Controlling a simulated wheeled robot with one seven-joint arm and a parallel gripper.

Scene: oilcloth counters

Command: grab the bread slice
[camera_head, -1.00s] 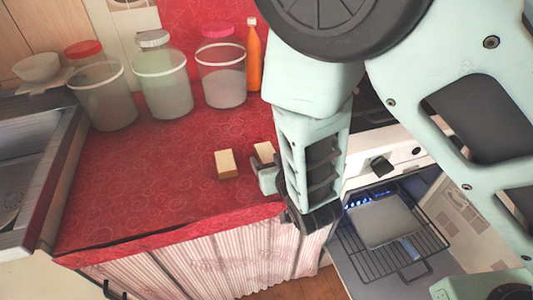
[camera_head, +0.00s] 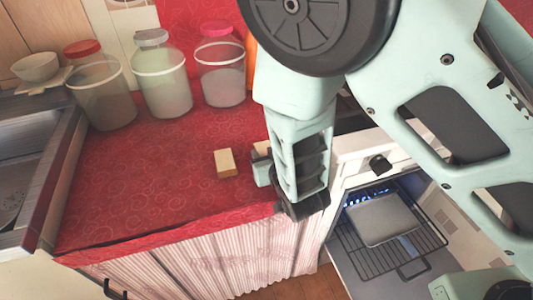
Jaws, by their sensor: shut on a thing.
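My gripper (camera_head: 281,190) points down at the counter's front right edge. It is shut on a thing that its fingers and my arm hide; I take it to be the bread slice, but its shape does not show. A pale tan block with a darker side (camera_head: 226,163) lies on the red counter to the left of the gripper, apart from it. A second pale piece (camera_head: 261,148) shows just behind the gripper, mostly covered by it. I cannot tell whether it touches the fingers.
The red patterned counter (camera_head: 150,190) is clear at front left. Lidded jars (camera_head: 163,80) stand along its back, with an orange bottle (camera_head: 250,65) mostly hidden by my arm. A sink (camera_head: 25,180) is at left. At right, an open oven holds a rack (camera_head: 375,255) and grey tray (camera_head: 382,220).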

